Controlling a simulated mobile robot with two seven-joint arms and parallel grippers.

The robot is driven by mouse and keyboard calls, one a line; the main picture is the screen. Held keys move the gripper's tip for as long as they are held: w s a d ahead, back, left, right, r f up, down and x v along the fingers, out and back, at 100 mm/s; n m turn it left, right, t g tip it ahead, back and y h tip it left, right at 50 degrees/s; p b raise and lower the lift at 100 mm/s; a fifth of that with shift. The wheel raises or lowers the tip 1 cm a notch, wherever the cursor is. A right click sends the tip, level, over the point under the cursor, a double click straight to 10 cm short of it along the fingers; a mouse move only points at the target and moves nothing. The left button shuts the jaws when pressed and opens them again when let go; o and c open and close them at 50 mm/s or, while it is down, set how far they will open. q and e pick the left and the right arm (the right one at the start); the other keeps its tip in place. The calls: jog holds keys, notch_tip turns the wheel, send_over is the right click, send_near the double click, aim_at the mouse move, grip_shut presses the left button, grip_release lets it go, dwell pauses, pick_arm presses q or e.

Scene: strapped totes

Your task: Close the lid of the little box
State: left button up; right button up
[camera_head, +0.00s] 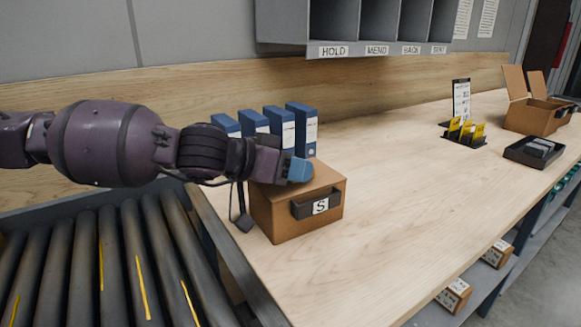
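A small brown box (292,221) stands on the near left of the wooden bench, with a dark label holder marked "S" (321,206) on its front. Its top looks flat and down, but my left gripper and arm cover its back left part. My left gripper (297,169), with a blue fingertip, is at the top of the box, touching or just above it. Whether its fingers are apart is not clear. A dark strap with a buckle (242,222) hangs at the box's left side. My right gripper is not in view.
Several blue binders (302,129) stand behind the box. A roller conveyor (110,262) runs along the left. A card stand (464,132), a dark tray (534,151) and an open-flapped carton (533,116) are at the far right. The bench middle is clear.

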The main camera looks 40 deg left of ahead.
aim_at(264, 191)
pick_arm(q)
jog(key=shift+s+a+p, duration=0.2)
jog(key=shift+p, duration=0.1)
jog(key=p+v, duration=0.2)
jog(key=v, duration=0.1)
jog(key=r+p+v, duration=0.1)
jog(key=p+v, duration=0.1)
jog(key=v, duration=0.1)
jog(key=shift+w+d, duration=0.1)
jog(key=shift+d, duration=0.05)
jog(key=p+v, duration=0.3)
jog(key=v, duration=0.1)
jog(key=shift+s+f, duration=0.25)
jog(key=shift+f, duration=0.05)
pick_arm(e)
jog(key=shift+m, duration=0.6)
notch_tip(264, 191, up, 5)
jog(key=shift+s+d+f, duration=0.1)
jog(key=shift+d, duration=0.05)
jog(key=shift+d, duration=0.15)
